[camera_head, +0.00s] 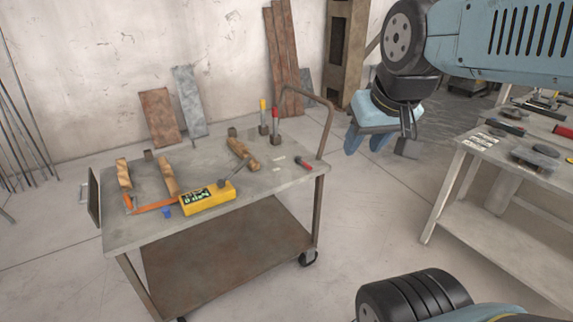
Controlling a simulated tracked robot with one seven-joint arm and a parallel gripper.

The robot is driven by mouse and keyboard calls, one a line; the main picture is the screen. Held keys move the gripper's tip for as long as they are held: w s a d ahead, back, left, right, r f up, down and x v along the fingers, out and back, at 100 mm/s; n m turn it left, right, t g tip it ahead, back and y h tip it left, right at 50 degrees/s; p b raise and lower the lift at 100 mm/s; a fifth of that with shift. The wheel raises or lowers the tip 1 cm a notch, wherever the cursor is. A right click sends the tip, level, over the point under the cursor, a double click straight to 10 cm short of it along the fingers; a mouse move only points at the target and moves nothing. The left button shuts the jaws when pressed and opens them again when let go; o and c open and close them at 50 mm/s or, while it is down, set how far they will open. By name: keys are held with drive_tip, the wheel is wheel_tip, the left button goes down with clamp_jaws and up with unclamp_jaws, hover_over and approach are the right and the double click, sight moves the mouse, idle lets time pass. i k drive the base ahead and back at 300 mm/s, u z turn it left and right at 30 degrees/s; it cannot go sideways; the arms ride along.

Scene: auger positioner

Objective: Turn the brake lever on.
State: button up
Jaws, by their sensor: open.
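Two upright levers stand on small dark blocks at the back right corner of the cart top. One is a red-handled lever (275,115) and the other a yellow-handled lever (263,106). Both look close to vertical. I cannot tell which of them is the brake lever. My gripper (380,143) is light blue, open and empty. It hangs in the air to the right of the cart and points downward, apart from both levers. Its fingers are partly hidden by one another.
The cart top (125,228) carries a yellow box (208,198), an orange tool (155,206), wooden-handled tools (243,155) and a small red-handled tool (303,163). A bent rail (329,125) rises at the cart's right end. A second table (480,150) with tools stands right. Floor between is clear.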

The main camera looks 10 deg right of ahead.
sight(298, 159)
drive_tip(key=u, duration=0.05)
drive_tip(key=k, duration=0.5)
drive_tip(key=z, duration=0.25)
drive_tip(key=i, duration=0.75)
drive_tip(key=u, duration=0.15)
drive_tip(key=k, duration=0.45)
drive_tip(key=z, duration=0.45)
drive_tip(key=i, duration=1.25)
drive_tip(key=u, duration=0.65)
